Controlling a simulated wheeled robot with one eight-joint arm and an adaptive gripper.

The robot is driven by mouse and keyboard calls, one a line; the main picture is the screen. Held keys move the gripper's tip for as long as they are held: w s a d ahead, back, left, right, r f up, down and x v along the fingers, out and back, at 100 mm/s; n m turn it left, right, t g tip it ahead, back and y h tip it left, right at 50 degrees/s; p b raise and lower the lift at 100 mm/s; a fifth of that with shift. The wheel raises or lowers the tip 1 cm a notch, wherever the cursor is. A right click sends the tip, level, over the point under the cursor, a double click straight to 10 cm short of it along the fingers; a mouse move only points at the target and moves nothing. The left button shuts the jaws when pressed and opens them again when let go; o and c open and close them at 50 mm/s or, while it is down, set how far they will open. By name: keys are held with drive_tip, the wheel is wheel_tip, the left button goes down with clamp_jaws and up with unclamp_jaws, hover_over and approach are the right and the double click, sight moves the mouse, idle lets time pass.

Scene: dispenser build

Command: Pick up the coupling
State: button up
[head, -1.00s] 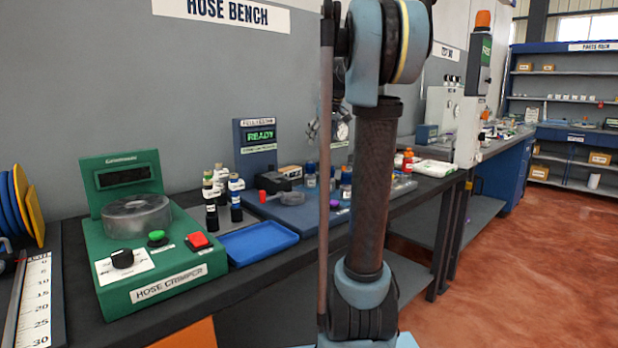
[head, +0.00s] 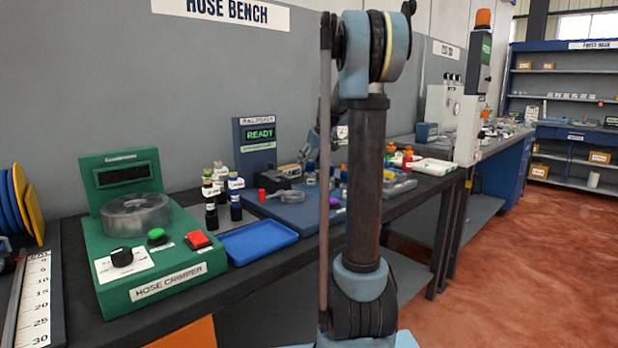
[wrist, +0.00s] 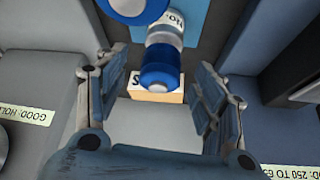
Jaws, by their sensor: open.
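In the wrist view, my gripper (wrist: 163,100) is open, with its two fingers apart on either side of the picture's middle. A blue-and-white cylinder with a blue end (wrist: 162,66) shows between and beyond the fingertips. I see no finger closed on it, and I cannot tell the gap to it. I cannot tell for sure whether this cylinder is the coupling. In the head view, my arm's upright link covers part of the bench, and the gripper's fingers cannot be made out there.
A tan block with a label (wrist: 155,95) lies behind the cylinder. In the head view, a blue tray (head: 258,239), the green hose crimper (head: 150,250) and black fittings (head: 222,200) stand left of my arm. Small coloured bottles (head: 407,158) stand at right. The blue tray is empty.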

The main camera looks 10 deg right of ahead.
sight(310, 166)
drive_tip(key=shift+x, duration=1.7)
drive_tip(key=shift+s, duration=0.15)
clamp_jaws()
